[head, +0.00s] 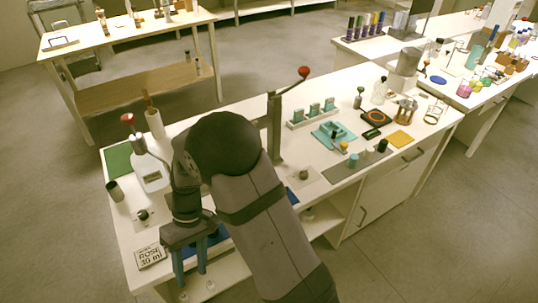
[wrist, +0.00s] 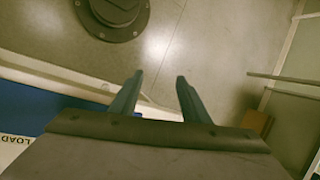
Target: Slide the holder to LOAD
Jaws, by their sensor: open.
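My gripper (head: 190,274) is open and empty, with its two blue-grey fingers pointing down near the front left edge of the white table (head: 120,232). In the wrist view my gripper (wrist: 160,76) has a clear gap between its fingers, with the floor and table edge behind. A LOAD label (wrist: 18,139) shows at the lower left there, beside a blue surface (wrist: 40,107). In the head view a blue part (head: 216,236) shows just behind the fingers, mostly covered by my arm. I cannot make out the holder; my arm hides much of this area.
A red-knobbed lever post (head: 274,125) rises right of my arm.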

